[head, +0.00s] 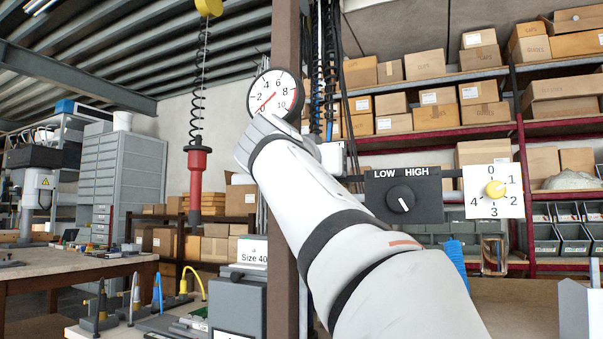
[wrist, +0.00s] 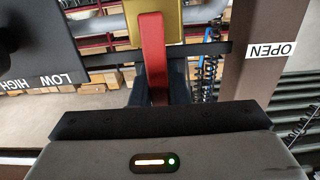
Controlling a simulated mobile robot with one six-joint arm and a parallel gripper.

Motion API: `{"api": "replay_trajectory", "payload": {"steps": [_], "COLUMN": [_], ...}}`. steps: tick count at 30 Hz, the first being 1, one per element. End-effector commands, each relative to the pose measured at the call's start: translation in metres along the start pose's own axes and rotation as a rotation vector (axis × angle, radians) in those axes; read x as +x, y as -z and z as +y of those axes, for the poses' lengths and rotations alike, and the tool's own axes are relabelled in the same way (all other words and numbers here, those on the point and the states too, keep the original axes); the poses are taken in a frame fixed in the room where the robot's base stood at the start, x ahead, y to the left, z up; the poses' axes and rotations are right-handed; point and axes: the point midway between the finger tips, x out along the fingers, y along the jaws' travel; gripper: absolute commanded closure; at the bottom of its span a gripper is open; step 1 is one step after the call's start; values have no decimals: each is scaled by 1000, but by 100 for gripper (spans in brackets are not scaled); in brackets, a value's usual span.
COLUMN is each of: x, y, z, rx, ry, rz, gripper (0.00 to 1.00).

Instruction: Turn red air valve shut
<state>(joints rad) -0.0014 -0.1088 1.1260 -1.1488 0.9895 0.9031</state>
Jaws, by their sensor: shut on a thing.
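The red air valve handle (wrist: 152,45) runs up the middle of the wrist view, in front of a gold valve body (wrist: 194,12). My gripper (wrist: 157,78) has its dark fingers on both sides of the red handle and is shut on it. The lower part of the handle is hidden between the fingers. An upside-down OPEN label (wrist: 272,50) is on the brown post to the right. In the head view my arm hides the valve and gripper. A round gauge (head: 275,94) shows above my wrist, its red needle pointing lower left near 0.
A LOW/HIGH switch box (head: 403,196) and a white dial plate with a yellow knob (head: 495,190) sit right of my arm. A brown post (head: 285,200) stands behind it. A red tool (head: 197,175) hangs from a coiled cord on the left.

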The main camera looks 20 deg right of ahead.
Motion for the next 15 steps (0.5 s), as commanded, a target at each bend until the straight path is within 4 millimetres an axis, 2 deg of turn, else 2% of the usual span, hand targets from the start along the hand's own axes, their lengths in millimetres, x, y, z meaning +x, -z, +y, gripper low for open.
{"api": "replay_trajectory", "payload": {"steps": [1, 6, 7, 15], "x": [-2, -2, -1, 0], "y": [6, 6, 6, 3], "z": [1, 1, 2, 1], "rx": [6, 6, 6, 2], "ry": [4, 3, 3, 1], "rz": [12, 13, 13, 7], "gripper": [100, 100, 84, 64]}}
